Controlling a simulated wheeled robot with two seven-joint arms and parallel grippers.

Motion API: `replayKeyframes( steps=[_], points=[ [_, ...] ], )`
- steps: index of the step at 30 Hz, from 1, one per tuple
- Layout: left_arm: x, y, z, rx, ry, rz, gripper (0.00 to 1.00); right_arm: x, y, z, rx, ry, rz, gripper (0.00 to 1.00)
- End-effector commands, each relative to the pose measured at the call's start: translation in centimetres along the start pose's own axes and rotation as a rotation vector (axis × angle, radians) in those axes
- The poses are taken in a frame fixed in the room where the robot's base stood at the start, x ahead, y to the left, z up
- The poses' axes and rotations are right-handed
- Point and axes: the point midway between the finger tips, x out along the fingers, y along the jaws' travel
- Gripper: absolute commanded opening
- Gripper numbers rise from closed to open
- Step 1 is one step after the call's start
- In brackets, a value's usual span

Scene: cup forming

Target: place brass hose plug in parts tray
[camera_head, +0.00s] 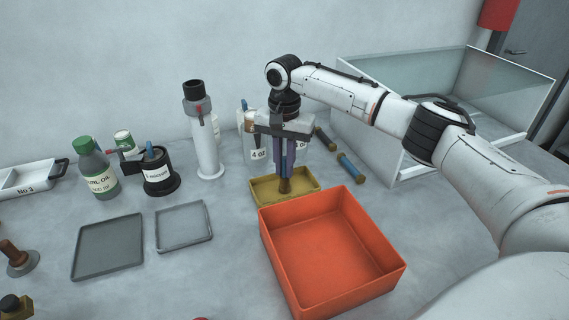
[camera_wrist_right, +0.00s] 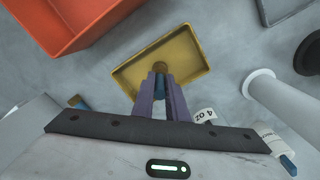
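My right gripper (camera_head: 285,172) points straight down over a small yellow tray (camera_head: 257,196) in the head view. Its purple fingers are closed around a plug with a brass-brown end (camera_head: 285,187) that sticks out below the fingertips. In the right wrist view the brass end (camera_wrist_right: 160,66) shows just beyond the fingertips (camera_wrist_right: 160,78), with a blue part between the fingers. The yellow tray (camera_wrist_right: 190,52) lies beneath it and looks otherwise empty. I cannot tell whether the plug touches the tray floor. My left gripper is not in view.
An empty orange bin (camera_head: 330,240) stands right in front of the yellow tray. Two blue rods with brass ends (camera_head: 350,168) lie to the right, near a glass-sided case (camera_head: 450,105). Two grey trays (camera_head: 108,245), a white cylinder (camera_head: 205,145) and bottles (camera_head: 95,168) stand left.

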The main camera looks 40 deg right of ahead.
Motion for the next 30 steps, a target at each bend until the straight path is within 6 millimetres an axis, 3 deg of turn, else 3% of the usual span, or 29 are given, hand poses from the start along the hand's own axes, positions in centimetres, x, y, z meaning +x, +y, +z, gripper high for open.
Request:
replayKeyframes(
  steps=[3,14,17,30],
  points=[
    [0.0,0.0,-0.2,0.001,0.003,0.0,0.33,0.0,0.0,0.0,0.0,0.0,0.0,0.3],
    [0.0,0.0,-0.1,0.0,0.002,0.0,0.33,-0.6,0.0,0.0,0.0,0.002,-0.001,0.3],
    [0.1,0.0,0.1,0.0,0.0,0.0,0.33,-1.8,-0.1,0.0,-0.001,0.002,-0.003,0.3],
    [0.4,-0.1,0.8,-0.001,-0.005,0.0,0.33,-10.6,-0.1,0.0,-0.001,0.001,-0.002,0.3]
  ],
)
